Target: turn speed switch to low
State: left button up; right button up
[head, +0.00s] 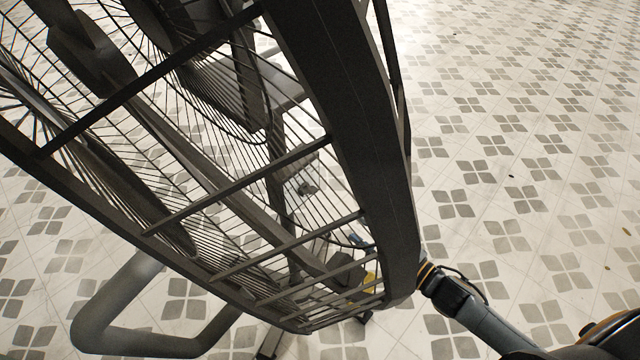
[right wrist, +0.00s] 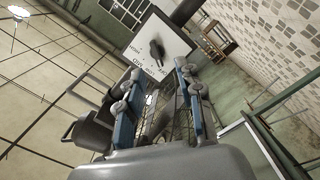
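A large dark fan (head: 365,120) with a wire guard fills the left and middle of the head view. In the right wrist view, the speed switch is a black knob (right wrist: 157,52) on a white panel (right wrist: 178,47) with small tilted lettering around it. My right gripper (right wrist: 158,72) is open, its two blue fingers apart and pointing at the panel. The knob lies beyond the fingertips, roughly between their lines, and looks clear of them. In the head view, the fan guard partly hides this gripper (head: 359,243). My left gripper is in neither view.
A thick grey bent tube (head: 95,310) stands near the floor at lower left. Patterned tile floor (head: 520,150) is open to the right of the fan. The right wrist view shows a wooden shelf (right wrist: 218,40) and a green-framed window (right wrist: 130,8) farther off.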

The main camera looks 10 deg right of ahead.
jog(key=w+a+r+n+y, duration=0.1)
jog(key=w+a+r, duration=0.1)
jog(key=w+a, duration=0.6)
jog(key=w, duration=0.3)
jog(key=shift+w+a+p, duration=0.25)
jog(key=shift+a+p, duration=0.05)
jog(key=shift+p, duration=0.05)
jog(key=shift+r, duration=0.1)
grip_shut()
